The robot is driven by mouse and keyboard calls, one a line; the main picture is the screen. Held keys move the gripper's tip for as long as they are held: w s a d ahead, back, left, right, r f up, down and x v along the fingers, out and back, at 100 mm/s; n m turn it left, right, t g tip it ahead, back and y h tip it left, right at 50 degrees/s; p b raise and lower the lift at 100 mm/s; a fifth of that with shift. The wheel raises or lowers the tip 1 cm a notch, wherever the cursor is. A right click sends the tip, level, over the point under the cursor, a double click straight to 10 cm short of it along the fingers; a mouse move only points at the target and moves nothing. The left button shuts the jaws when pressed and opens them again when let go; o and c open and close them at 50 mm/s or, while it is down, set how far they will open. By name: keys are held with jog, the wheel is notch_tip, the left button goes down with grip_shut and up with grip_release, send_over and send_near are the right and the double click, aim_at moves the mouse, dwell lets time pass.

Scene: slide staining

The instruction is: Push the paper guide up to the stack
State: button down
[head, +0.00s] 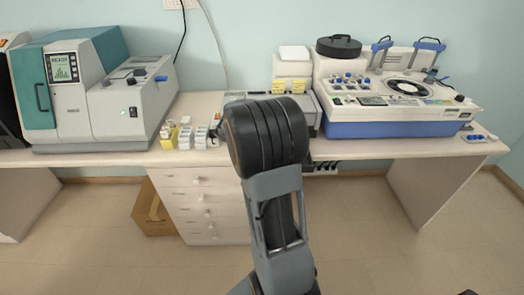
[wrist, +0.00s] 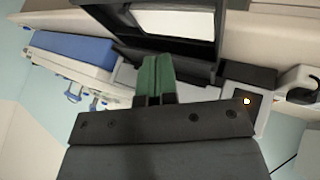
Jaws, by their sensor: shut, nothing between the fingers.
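A grey printer (head: 316,108) stands on the bench, mostly behind my arm in the head view. In the wrist view, a white paper stack (wrist: 175,22) lies in the printer's dark tray (wrist: 115,18). I cannot make out the paper guide separately from the dark tray parts. My gripper (wrist: 157,62) shows as two green fingers pressed together, shut and empty. Its tips are in front of the dark tray in the picture; I cannot tell whether they touch it. In the head view the gripper is hidden behind my arm.
A blue-and-white machine (head: 400,105) stands to the right of the printer. A teal-and-grey machine (head: 95,90) stands to the left. Small white and yellow boxes (head: 185,137) sit near the bench's front edge. A printer panel with a lit light (wrist: 246,101) lies right of my fingers.

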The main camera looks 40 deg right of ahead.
jog(key=p+x, duration=0.1)
jog(key=x, duration=0.7)
jog(key=shift+s+d+r+p, duration=0.2)
jog(key=shift+s+d+p, duration=0.5)
jog(key=shift+s+d, duration=0.1)
jog(key=shift+s+d+f, duration=0.1)
jog(key=shift+s+d, duration=0.4)
jog(key=shift+d, duration=0.15)
